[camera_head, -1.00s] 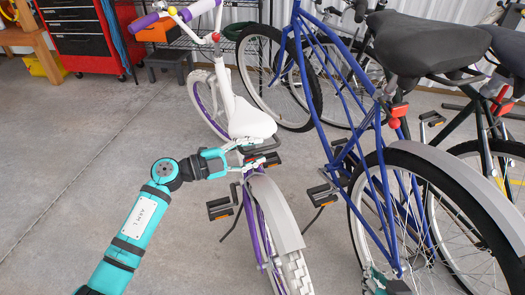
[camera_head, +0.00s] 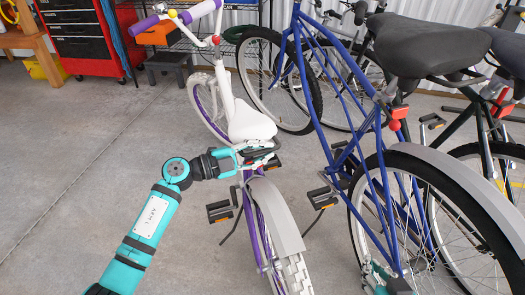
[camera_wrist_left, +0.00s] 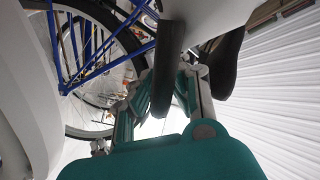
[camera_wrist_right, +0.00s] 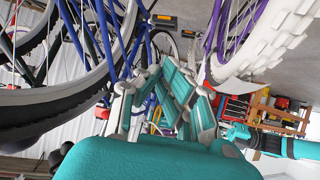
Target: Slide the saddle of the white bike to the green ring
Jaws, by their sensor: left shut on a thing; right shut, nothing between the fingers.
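The white bike (camera_head: 262,205) stands left of the blue bike, its white saddle (camera_head: 251,121) set low on the frame. My left gripper (camera_head: 262,151) is at the underside of the saddle's rear and is shut on the saddle. In the left wrist view the saddle's pale surface (camera_wrist_left: 195,14) fills the top, close by the fingers. The exact grip point under the saddle is hidden. I cannot make out a green ring. My right gripper (camera_wrist_right: 165,85) is shut and empty, low by the blue bike's rear wheel.
The blue bike (camera_head: 330,85) with a black saddle (camera_head: 432,45) stands close to the right, with another dark bike beyond it. A red tool chest (camera_head: 88,38) and a metal shelf stand at the back. The concrete floor (camera_head: 60,190) at left is clear.

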